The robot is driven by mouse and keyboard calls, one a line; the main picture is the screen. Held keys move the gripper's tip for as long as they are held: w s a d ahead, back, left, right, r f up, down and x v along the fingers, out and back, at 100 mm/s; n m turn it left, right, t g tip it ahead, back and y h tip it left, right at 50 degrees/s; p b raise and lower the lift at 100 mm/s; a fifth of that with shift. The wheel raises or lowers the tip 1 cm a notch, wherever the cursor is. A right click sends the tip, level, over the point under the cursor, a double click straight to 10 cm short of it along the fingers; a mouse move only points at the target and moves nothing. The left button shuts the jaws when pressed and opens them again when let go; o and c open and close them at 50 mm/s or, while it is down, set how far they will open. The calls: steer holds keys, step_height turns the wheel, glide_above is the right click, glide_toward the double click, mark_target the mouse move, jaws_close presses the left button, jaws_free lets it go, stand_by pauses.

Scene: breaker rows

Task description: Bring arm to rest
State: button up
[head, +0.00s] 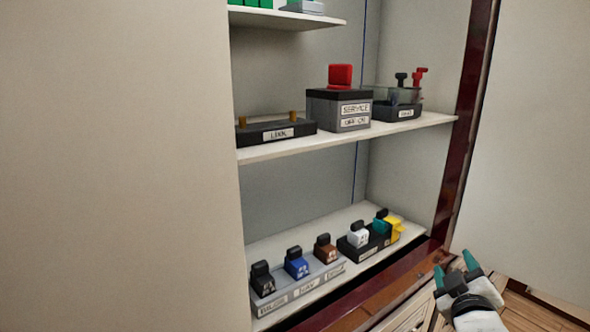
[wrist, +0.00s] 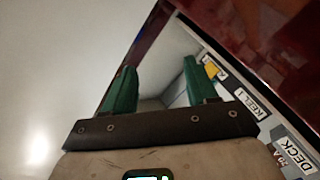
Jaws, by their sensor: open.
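My gripper (head: 456,270) is at the lower right in the head view, in front of the cabinet's right side and below the lower shelf. Its two teal fingers stand apart with nothing between them. In the wrist view my gripper (wrist: 160,92) shows its two green fingers spread, with the pale cabinet interior beyond. My gripper is apart from the breakers on the lower shelf.
The lower shelf (head: 330,290) bears black (head: 262,279), blue (head: 296,263), brown (head: 325,249) and white (head: 357,235) breakers, plus a yellow part (head: 395,229). The middle shelf (head: 350,138) holds a red-topped service switch (head: 340,110). A dark red frame post (head: 468,110) stands right. Drawers lie below.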

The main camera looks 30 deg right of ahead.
steer(key=s+a+f+g+y+p, duration=0.3)
steer(key=a+f+y, duration=0.6)
steer(key=a+f, duration=0.75)
steer(key=s+a+f+g+y, duration=0.4)
steer(key=s+a+f+g, duration=0.3)
steer(key=s+a, duration=0.3)
steer(key=shift+s+f, duration=0.8)
steer(key=shift+s, duration=0.35)
